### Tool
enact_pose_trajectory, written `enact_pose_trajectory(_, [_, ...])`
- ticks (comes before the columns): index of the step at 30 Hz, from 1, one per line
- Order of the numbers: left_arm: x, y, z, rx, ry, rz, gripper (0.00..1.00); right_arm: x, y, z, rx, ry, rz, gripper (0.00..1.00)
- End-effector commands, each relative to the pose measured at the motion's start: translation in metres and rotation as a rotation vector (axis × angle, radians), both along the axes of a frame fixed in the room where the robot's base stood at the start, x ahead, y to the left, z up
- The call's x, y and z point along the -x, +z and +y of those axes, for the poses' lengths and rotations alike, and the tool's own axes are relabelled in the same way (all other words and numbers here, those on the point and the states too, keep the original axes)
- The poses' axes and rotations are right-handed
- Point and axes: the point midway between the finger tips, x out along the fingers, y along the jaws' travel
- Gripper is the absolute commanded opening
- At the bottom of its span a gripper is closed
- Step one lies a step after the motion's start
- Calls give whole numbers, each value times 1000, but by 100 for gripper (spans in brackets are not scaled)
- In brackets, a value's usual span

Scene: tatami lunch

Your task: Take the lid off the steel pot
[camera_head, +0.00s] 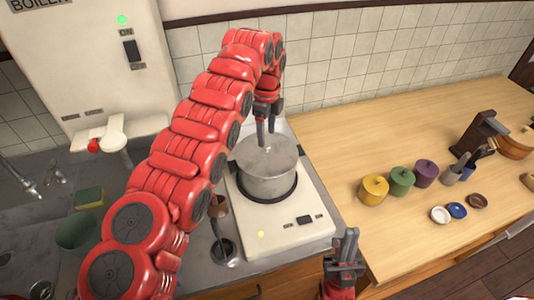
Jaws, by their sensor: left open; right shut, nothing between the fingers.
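The steel pot (270,183) stands upright on the dark round burner of a white stove, near the middle of the head view. Its grey lid (281,158) sits on top and appears to close it. My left gripper (266,136) points down over the lid, fingers apart, with its tips at or just above the lid's top. The lid's knob is not clearly visible; the fingers may hide it. My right gripper (347,243) is shut and empty at the lower middle, in front of the stove's right corner and well apart from the pot.
The white stove (312,222) sits on the counter. The boiler (90,50) is back left.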

Motion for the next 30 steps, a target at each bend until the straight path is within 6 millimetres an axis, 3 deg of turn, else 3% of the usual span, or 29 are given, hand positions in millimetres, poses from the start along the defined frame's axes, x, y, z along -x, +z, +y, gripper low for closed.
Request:
enact_pose_trajectory(6, [-4, -24, -3, -3, -2, 8, 64, 0, 30, 0, 0, 0, 0, 0])
enact_pose_trajectory(11, [-6, -46, -2, -1, -1, 2, 64, 0, 34, 0, 0, 0, 0, 0])
enact_pose_trajectory(17, [-6, -48, -2, -1, 0, 0, 64, 0, 32, 0, 0, 0, 0, 0])
enact_pose_trajectory(27, [-6, -48, -2, -1, 0, 0, 3, 0, 32, 0, 0, 0, 0, 0])
enact_pose_trajectory(30, [-6, -47, -2, -1, 0, 0, 0, 0, 32, 0, 0, 0, 0, 0])
